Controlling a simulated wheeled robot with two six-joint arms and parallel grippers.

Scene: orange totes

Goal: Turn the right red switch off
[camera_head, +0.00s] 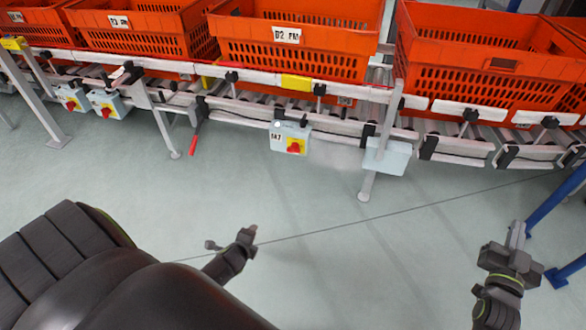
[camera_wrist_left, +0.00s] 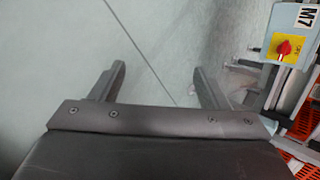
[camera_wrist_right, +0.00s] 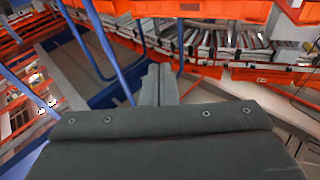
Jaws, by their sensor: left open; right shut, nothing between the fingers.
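The right red switch (camera_head: 295,147) is a red knob on a yellow plate, on a small grey box under the conveyor, near the middle of the head view. It also shows at the right edge of the left wrist view (camera_wrist_left: 284,48), on a box labelled M7. The knob's exact angle is hard to read. My left gripper (camera_head: 232,238) is open and empty, below and left of the switch in the head view, apart from it. My right gripper (camera_head: 516,232) is shut and empty at the lower right, far from the switch.
Two more red switches (camera_head: 71,105) (camera_head: 106,112) hang on boxes at the left. Orange totes (camera_head: 290,45) stand on the conveyor above. A red handle (camera_head: 193,145) and a support post (camera_head: 366,187) flank the switch box. Blue posts (camera_head: 555,203) stand beside my right gripper. The floor between is clear.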

